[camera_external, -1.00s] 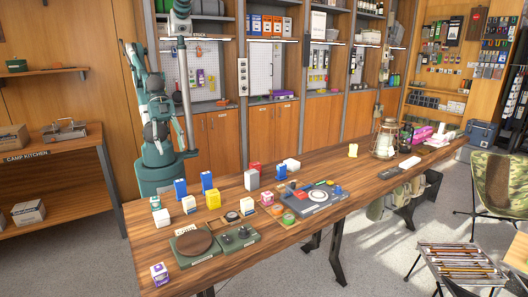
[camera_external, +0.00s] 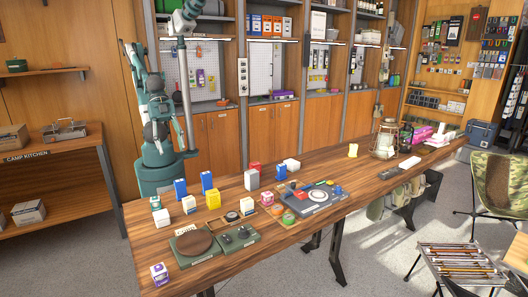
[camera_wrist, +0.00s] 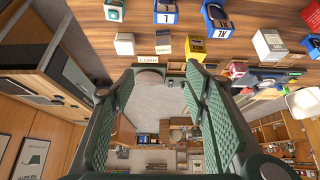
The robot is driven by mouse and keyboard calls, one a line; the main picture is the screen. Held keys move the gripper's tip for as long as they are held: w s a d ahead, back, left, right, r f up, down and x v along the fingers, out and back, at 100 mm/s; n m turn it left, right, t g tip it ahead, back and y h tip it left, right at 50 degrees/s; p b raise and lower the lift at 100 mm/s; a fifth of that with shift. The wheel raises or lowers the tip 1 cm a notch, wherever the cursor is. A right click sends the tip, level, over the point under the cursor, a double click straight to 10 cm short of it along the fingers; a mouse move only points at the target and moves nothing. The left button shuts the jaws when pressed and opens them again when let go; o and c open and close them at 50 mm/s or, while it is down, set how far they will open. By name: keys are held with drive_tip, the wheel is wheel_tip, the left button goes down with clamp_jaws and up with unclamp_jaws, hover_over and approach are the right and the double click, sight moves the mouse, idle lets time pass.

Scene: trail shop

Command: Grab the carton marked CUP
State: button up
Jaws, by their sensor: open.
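I cannot make out the word CUP on any carton, so I cannot tell which one it is. Several small cartons stand on the wooden table: two blue ones (camera_external: 180,188) (camera_external: 206,181), a yellow one (camera_external: 213,200), a white one (camera_external: 189,204), a grey one with a red one behind (camera_external: 251,180), and a purple-and-white one (camera_external: 159,274) at the near corner. The wrist view shows a yellow carton (camera_wrist: 195,47), two blue ones (camera_wrist: 166,12) (camera_wrist: 215,20) and white ones (camera_wrist: 124,44) (camera_wrist: 268,45) beyond my gripper (camera_wrist: 155,125). My gripper's fingers are wide apart and empty.
A green unit with a round brown plate (camera_external: 194,242) lies at the table's near left. A dark board with dials (camera_external: 312,198) lies mid-table. A lantern (camera_external: 384,140) stands farther right. The table's middle-right surface is mostly clear.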

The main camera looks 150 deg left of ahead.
drive_tip(key=shift+a, duration=0.1)
drive_tip(key=shift+c, duration=0.3)
drive_tip(key=m+g+p, duration=0.7)
drive_tip(key=m, duration=1.1)
hover_over(255, 163)
drive_tip(key=f, duration=1.3)
drive_tip(key=shift+w+d, duration=0.2)
drive_tip(key=shift+w, duration=0.2)
drive_tip(key=shift+s+a+f, duration=0.15)
drive_tip(key=shift+a+f, duration=0.05)
drive_tip(key=shift+f+b, duration=0.4)
drive_tip(key=shift+f, duration=0.9)
